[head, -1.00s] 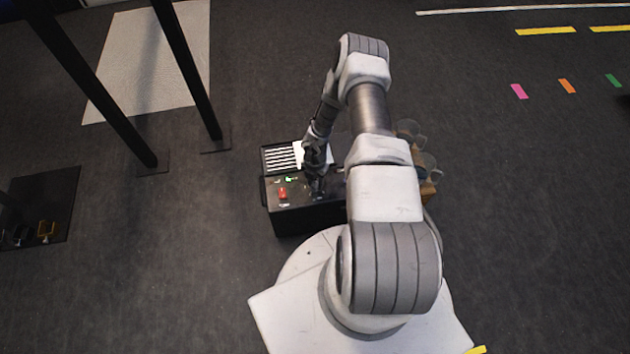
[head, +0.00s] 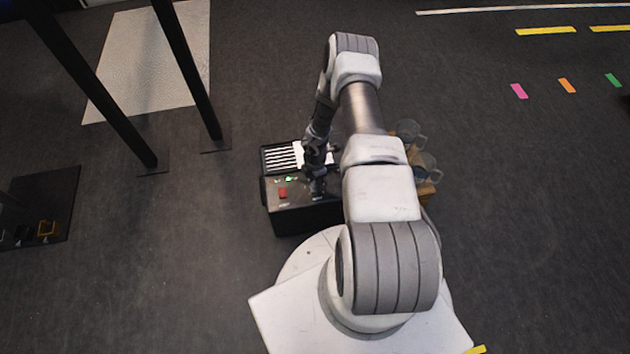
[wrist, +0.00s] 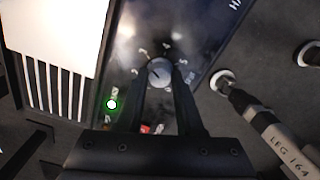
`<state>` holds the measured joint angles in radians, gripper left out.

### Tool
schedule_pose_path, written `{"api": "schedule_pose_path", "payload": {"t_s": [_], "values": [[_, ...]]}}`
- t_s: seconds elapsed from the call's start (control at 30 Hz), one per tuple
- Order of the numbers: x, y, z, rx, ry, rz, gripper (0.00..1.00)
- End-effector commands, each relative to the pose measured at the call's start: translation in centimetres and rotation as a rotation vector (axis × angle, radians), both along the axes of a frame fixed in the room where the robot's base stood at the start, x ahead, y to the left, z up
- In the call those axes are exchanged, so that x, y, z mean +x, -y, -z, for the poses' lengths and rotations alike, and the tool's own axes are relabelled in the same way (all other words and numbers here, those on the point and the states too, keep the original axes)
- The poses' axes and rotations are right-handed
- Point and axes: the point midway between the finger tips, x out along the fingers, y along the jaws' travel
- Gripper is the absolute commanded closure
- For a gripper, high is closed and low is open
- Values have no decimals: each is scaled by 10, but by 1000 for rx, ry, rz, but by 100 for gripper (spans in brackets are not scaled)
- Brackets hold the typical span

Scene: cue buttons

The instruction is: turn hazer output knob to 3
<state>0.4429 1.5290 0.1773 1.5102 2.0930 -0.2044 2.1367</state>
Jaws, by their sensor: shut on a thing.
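The hazer (head: 302,215) is a black box on the floor in front of my base, with a white striped vent at its back left. Its output knob (wrist: 160,72) is a small round grey dial with numbers around it on the dark panel. My gripper (wrist: 160,80) is shut on the knob, with one finger on each side of it. In the head view my gripper (head: 317,182) reaches down to the panel and hides the knob. A lit green indicator (wrist: 112,104) and a red switch (head: 283,193) sit on the panel. The exact pointer reading is too small to tell.
Clear glass-like objects (head: 412,135) stand on a wooden thing right of the hazer, partly behind my arm. Black posts (head: 190,75) rise at the left. Floor at right is open.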

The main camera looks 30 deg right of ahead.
Motion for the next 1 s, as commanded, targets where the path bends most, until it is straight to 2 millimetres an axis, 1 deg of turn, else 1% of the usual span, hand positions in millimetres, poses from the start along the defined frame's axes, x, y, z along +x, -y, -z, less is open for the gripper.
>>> {"api": "schedule_pose_path", "payload": {"t_s": [0.4,0.43,0.57,0.6,0.87,0.97,1.0], "values": [[0,0,0,-1,1,5,100],[0,0,0,-1,1,5,58],[0,0,0,-1,0,5,35],[0,0,0,-1,0,4,34],[0,0,-1,0,0,4,34],[1,0,-8,-1,1,4,34],[1,0,-13,0,1,4,34]]}}
